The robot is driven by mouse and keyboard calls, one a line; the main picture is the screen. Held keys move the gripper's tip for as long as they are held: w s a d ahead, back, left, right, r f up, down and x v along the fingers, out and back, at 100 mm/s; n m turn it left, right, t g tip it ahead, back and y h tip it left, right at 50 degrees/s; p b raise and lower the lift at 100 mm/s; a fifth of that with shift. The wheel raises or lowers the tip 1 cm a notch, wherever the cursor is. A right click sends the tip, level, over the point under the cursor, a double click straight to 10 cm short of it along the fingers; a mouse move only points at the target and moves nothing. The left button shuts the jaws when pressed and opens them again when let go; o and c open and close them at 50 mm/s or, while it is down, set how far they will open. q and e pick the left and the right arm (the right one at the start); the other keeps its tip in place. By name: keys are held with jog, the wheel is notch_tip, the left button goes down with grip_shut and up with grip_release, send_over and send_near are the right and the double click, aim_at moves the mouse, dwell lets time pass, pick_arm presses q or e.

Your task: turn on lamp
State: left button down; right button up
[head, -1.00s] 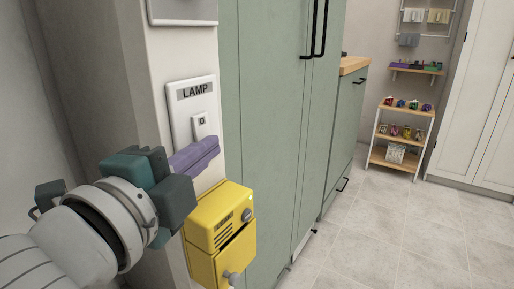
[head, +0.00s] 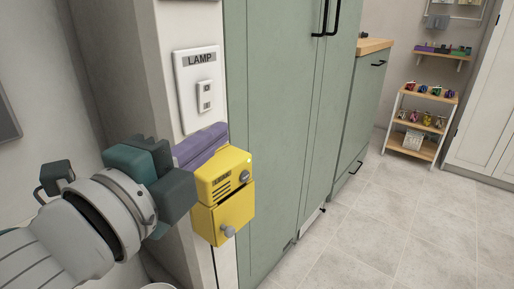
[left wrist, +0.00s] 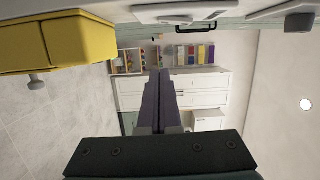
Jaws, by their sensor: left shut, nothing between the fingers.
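The lamp switch (head: 205,96) is a small white rocker on a white wall plate (head: 197,117) labelled LAMP. Its whole face shows in the head view. My left gripper (head: 224,133) has purple fingers, shut and empty. In the head view its fingertips appear just below the plate and just above the yellow box. I cannot tell whether they touch anything. In the left wrist view the shut fingers (left wrist: 160,98) point away from the camera, with a white plate at the top edge, apart from them in the picture. My right gripper is not in view.
A yellow box (head: 232,208) with a knob is mounted on the wall under the plate, close to the left fingers. Green cabinets (head: 275,130) stand just right. A small shelf rack (head: 408,150) is far off. The tiled floor between is clear.

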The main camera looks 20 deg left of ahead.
pick_arm(q)
jog(key=s+a, duration=0.1)
jog(key=s, duration=0.5)
jog(key=shift+s+a, duration=0.15)
jog(key=shift+a, duration=0.15)
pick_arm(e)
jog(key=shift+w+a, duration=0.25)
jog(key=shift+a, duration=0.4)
pick_arm(q)
jog(key=shift+r, duration=0.1)
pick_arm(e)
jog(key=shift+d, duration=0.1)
